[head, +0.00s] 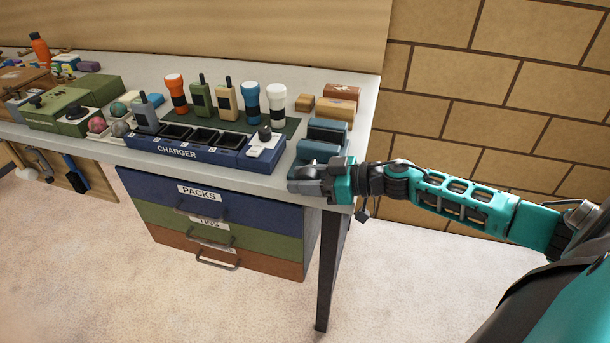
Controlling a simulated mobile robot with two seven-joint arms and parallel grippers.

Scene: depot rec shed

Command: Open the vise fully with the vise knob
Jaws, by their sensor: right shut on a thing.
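The blue vise (318,150) sits at the right front corner of the grey workbench. Its rear and front blocks show with a narrow dark gap between them. My right gripper (308,183) is at the near end of the vise, at the bench's front edge, and is shut on the vise knob. The knob itself is hidden by the gripper. My right arm reaches in from the right. My left gripper is out of view.
A blue charger tray (205,152) stands left of the vise, with radios and flashlights behind it. Small wooden and red boxes (342,91) lie behind the vise. Drawers (215,215) hang below the bench (335,78). A brick wall (480,100) stands to the right.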

